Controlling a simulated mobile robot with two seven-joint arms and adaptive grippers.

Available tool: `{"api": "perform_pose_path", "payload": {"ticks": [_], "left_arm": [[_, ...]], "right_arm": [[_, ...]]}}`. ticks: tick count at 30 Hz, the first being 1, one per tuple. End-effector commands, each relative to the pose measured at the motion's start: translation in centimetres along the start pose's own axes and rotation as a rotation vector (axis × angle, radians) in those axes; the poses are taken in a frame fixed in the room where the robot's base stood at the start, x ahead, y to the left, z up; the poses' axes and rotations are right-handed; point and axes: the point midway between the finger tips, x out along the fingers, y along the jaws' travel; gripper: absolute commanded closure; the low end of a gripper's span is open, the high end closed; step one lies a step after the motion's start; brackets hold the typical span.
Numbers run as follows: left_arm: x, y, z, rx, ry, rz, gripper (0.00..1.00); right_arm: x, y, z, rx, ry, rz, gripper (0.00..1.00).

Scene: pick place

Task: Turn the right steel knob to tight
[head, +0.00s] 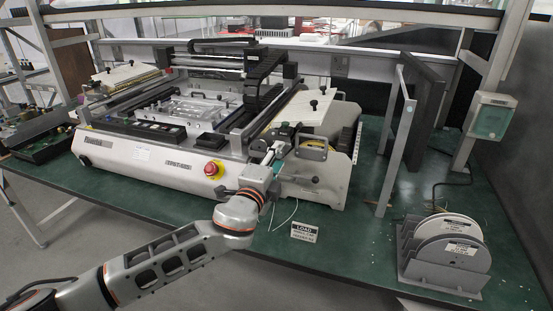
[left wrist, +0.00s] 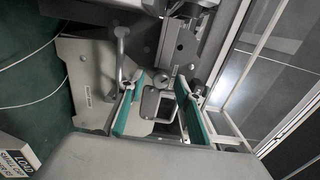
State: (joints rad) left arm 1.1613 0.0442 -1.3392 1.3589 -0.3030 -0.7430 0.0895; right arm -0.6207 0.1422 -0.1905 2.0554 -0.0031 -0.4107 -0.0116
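My left gripper (head: 274,152) reaches the right end of the grey machine (head: 185,172) in the head view. In the left wrist view its two teal-padded fingers (left wrist: 160,78) are apart, so it is open, with nothing visibly clamped. A small round steel-coloured knob (left wrist: 160,81) shows between the fingertips, close to them; I cannot tell whether they touch it. Another round knob (left wrist: 196,86) sits just right of the right fingertip. I cannot tell which is the right steel knob of the task, and the gripper hides this spot in the head view. My right gripper is not in view.
A lever with a round end (left wrist: 121,31) stands beside the left finger. A red button (head: 212,169) is on the machine's front. A LOAD sign (head: 304,233) and a rack of reels (head: 446,262) stand on the green table. An upright grey panel (head: 396,140) stands to the right.

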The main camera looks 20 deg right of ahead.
Motion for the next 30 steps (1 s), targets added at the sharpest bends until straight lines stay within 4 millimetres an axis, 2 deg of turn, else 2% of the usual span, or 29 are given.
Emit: {"api": "perform_pose_path", "payload": {"ticks": [8,9,12,13,20,27,30], "left_arm": [[0.2,-0.1,0.0,0.0,0.0,-0.001,0.66],[0.2,-0.1,0.0,0.0,0.0,-0.001,0.69],[0.2,-0.1,0.0,0.0,-0.001,-0.001,0.94],[0.2,-0.1,0.0,0.0,0.0,-0.001,1.0],[0.2,-0.2,0.1,0.021,-0.001,-0.001,1.0],[0.2,-0.7,0.0,0.227,-0.002,-0.003,1.0],[0.2,-0.6,0.1,0.31,-0.003,-0.002,1.0]], "right_arm": [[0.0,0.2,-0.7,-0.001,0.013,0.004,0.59],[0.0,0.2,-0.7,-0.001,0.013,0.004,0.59],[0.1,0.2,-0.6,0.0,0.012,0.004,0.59],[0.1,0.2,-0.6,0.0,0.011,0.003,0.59],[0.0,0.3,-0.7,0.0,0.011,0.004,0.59],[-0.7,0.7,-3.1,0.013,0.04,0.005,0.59],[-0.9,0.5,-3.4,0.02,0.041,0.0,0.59]]}}
